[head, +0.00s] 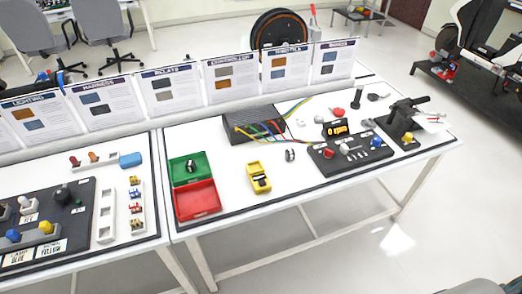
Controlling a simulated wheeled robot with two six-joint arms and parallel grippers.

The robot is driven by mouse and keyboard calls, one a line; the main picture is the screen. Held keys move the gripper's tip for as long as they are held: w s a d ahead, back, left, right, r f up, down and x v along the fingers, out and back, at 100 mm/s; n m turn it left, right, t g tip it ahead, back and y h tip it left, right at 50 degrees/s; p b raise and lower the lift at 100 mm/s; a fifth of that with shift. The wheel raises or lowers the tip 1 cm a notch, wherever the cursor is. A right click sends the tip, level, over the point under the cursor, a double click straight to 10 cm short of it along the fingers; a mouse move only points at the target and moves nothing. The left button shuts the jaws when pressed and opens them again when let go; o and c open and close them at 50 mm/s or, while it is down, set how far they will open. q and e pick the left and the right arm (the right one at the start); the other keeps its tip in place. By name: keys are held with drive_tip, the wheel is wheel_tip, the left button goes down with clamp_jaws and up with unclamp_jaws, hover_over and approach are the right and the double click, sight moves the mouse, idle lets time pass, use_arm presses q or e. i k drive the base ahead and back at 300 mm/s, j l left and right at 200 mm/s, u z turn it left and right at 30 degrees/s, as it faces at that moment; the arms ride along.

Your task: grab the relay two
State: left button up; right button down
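No part marked as relay two can be made out at this size. A sign headed "RELAYS" (163,92) stands behind the left table. Neither of my grippers is in view.
The right white table (262,222) also holds a red bin (197,201), a black box (250,124) with coloured wires, and a dark panel (350,152) with knobs. The left table has a control panel (47,222) and white racks (106,215). The right table's front strip is clear.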

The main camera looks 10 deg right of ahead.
sight(289, 154)
drive_tip(key=i+l+u, duration=0.1)
drive_tip(key=l+u, duration=0.35)
drive_tip(key=l, duration=0.7)
drive_tip(key=l+u, duration=0.4)
drive_tip(key=l, duration=0.75)
